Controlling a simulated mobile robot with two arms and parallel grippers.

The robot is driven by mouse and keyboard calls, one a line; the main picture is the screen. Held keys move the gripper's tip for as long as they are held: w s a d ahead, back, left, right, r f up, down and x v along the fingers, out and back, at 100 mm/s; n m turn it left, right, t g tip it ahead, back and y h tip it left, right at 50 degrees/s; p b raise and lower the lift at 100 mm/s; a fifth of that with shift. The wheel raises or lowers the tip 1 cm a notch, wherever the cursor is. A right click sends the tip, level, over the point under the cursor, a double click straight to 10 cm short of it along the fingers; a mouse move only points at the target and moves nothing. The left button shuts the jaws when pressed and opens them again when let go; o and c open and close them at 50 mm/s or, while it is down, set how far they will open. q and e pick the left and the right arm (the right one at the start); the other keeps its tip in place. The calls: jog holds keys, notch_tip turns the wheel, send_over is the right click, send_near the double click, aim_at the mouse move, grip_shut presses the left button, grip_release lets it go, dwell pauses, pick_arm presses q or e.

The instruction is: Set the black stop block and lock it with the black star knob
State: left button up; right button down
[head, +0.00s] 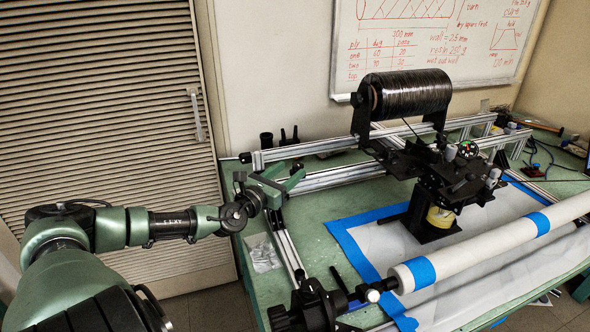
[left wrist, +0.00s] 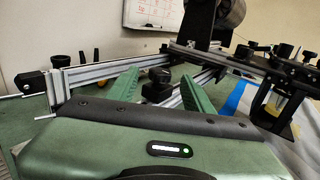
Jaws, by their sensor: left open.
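My left gripper (head: 288,181) is over the left end of the aluminium rails in the head view. Its two green fingers are spread apart with nothing held; they also show in the left wrist view (left wrist: 162,80). A small black block with a rounded black top (left wrist: 158,86) shows between the fingers in the left wrist view, at the rails. It looks like the stop block with its knob, but I cannot tell the two parts apart. Its depth from the fingertips is unclear. In the head view the fingers mostly hide that spot. My right gripper is not in view.
A black fibre spool (head: 410,94) stands above the rails (head: 330,178). A black carriage (head: 445,178) sits to the right. A white tube with blue tape (head: 490,245) crosses the front. Black cups and tools (head: 280,137) stand behind the rails. The green tabletop (head: 320,240) is partly clear.

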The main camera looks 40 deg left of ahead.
aim_at(294, 167)
pick_arm(q)
jog(key=shift+w+a+r, duration=0.1)
jog(key=shift+w, duration=0.6)
jog(key=shift+w+a, duration=0.1)
jog(key=shift+w, duration=0.85)
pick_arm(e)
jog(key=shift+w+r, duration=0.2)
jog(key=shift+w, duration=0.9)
pick_arm(q)
grip_shut()
jog(key=shift+p, duration=0.3)
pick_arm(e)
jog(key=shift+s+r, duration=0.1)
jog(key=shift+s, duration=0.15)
